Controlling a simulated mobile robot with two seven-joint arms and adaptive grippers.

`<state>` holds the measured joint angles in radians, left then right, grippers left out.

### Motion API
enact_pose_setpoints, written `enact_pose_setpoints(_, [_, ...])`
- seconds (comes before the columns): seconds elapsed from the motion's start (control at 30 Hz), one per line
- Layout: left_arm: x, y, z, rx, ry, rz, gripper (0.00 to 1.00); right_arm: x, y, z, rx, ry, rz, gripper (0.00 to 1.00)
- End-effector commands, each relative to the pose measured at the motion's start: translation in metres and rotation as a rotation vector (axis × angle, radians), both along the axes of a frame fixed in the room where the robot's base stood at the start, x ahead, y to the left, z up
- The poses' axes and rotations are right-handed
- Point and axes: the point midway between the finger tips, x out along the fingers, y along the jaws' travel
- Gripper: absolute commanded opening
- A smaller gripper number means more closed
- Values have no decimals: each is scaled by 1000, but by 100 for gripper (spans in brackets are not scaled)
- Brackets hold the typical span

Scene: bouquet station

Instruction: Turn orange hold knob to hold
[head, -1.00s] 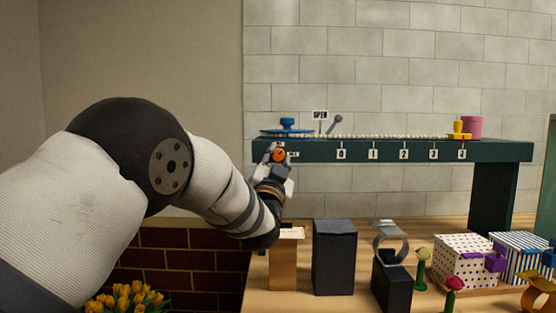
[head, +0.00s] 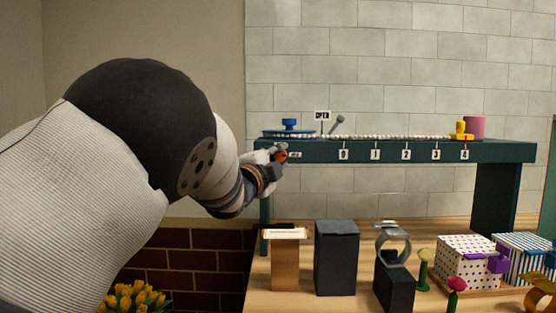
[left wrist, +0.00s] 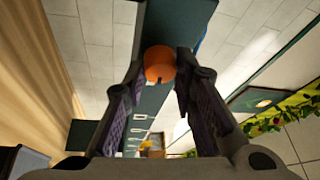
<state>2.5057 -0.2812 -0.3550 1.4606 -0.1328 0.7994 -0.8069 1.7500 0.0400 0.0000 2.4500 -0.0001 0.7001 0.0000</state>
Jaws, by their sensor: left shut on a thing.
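The orange hold knob (head: 283,156) is on the front face of the dark green rail (head: 390,151), at its left end. In the left wrist view the round orange knob (left wrist: 159,62) lies between the fingertips of my left gripper (left wrist: 161,73). In the head view my left gripper (head: 277,153) reaches the knob from the left and partly covers it. The fingers are shut on the knob. A small label (head: 295,155) is just right of the knob; its writing is too small to read. My right gripper is not in view.
A blue knob (head: 289,125), an OPEN sign (head: 322,115), a grey lever (head: 337,124) and a pink cylinder (head: 476,126) stand on the rail. Below are a brown block (head: 284,264), a dark box (head: 336,260) and a dotted box (head: 466,262). Yellow flowers (head: 134,298) are lower left.

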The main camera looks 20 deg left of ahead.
Motion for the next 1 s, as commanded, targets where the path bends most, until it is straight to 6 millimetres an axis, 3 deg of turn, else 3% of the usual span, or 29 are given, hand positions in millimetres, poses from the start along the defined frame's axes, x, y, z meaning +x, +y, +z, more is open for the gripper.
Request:
enact_pose_setpoints(0.8, [0, 1, 2, 103, 27, 1, 0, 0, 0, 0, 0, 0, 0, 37])
enact_pose_setpoints(0.83, [0, 1, 2, 103, 27, 1, 29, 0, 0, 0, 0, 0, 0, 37])
enact_pose_setpoints(0.9, [0, 1, 2, 103, 27, 1, 45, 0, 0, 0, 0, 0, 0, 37])
enact_pose_setpoints(1.0, [0, 1, 2, 102, 27, 0, 45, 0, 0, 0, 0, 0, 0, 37])
